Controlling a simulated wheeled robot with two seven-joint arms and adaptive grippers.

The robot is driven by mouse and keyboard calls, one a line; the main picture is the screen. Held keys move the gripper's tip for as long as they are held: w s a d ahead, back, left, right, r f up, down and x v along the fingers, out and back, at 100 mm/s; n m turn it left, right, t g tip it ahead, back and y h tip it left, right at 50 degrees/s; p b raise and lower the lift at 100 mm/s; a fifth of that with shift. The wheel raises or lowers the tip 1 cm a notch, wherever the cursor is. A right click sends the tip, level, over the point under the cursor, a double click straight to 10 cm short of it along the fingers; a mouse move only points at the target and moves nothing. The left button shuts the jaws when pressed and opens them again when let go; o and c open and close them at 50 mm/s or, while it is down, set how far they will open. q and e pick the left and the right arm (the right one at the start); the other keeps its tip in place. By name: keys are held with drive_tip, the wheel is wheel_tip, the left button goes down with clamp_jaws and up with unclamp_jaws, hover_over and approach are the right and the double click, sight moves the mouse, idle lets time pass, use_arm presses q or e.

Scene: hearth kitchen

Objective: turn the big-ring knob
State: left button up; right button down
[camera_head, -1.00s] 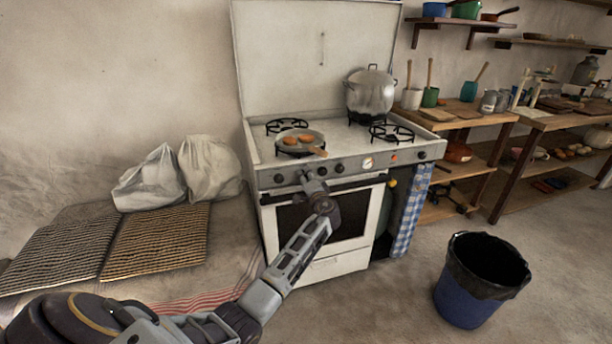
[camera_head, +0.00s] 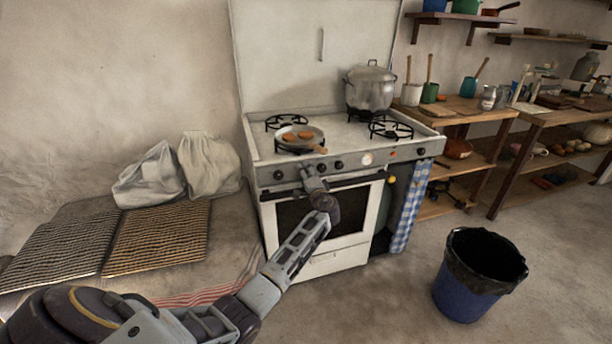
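The white stove (camera_head: 345,250) stands against the wall, with a grey control panel along its front edge. The panel carries several dark knobs, among them one at the left (camera_head: 278,175), two near the middle (camera_head: 321,167) and one at the far right (camera_head: 421,151). No marking that tells which is the big-ring knob is readable. My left gripper (camera_head: 309,171) is at the panel, just left of the two middle knobs, and may cover a knob there. Its fingers are too small to judge open or shut, or whether they touch. My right gripper is not in view.
A frying pan (camera_head: 299,137) with orange-brown food sits on the front left burner, its handle over the front edge above my gripper. A lidded pot (camera_head: 370,91) stands at the back right. A blue bin (camera_head: 467,303) stands on the floor at right.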

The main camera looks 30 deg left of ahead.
use_arm(q)
drive_tip(key=shift+s, duration=0.1)
drive_tip(key=v, duration=1.1)
drive_tip(key=shift+s+d, duration=0.2)
drive_tip(key=shift+d, duration=0.15)
idle(0.6)
